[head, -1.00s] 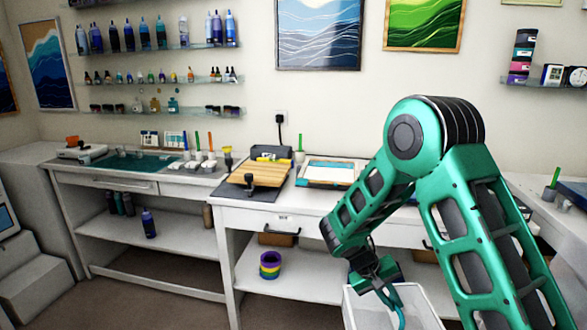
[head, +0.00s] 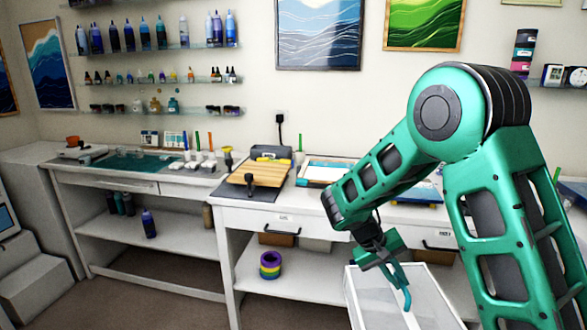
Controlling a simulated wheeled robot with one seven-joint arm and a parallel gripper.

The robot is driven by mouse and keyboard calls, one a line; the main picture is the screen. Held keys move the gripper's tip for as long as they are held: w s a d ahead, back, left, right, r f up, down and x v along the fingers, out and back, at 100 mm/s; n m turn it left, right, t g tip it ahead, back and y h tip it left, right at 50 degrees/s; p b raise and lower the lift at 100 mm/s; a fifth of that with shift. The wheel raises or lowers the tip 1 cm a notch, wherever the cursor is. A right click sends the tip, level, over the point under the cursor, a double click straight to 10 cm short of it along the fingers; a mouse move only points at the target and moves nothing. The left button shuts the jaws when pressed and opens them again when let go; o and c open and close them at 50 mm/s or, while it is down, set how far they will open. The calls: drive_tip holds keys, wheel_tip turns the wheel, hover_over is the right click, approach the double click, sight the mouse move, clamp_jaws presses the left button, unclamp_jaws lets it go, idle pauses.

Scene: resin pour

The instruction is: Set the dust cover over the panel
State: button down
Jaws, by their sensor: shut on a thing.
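My gripper (head: 393,274) is shut on the dust cover (head: 365,300), a pale, see-through box with a light rim and a teal handle. It hangs low in front of the bench, and its bottom is cut off by the picture's lower edge. The panel (head: 322,171), pale with a teal band, appears to lie on the bench top at the middle. It is partly hidden behind my arm. The cover is apart from the panel, lower and nearer to me.
A wooden slatted board (head: 258,172) lies on a dark mat left of the panel. A blue item (head: 425,191) shows behind my arm on the bench. Colored tape rolls (head: 270,264) sit on the lower shelf. Bottles stand on wall shelves. Floor in front is clear.

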wheel_tip(320, 180, up, 27)
drive_tip(key=shift+r, duration=0.2)
idle(2.1)
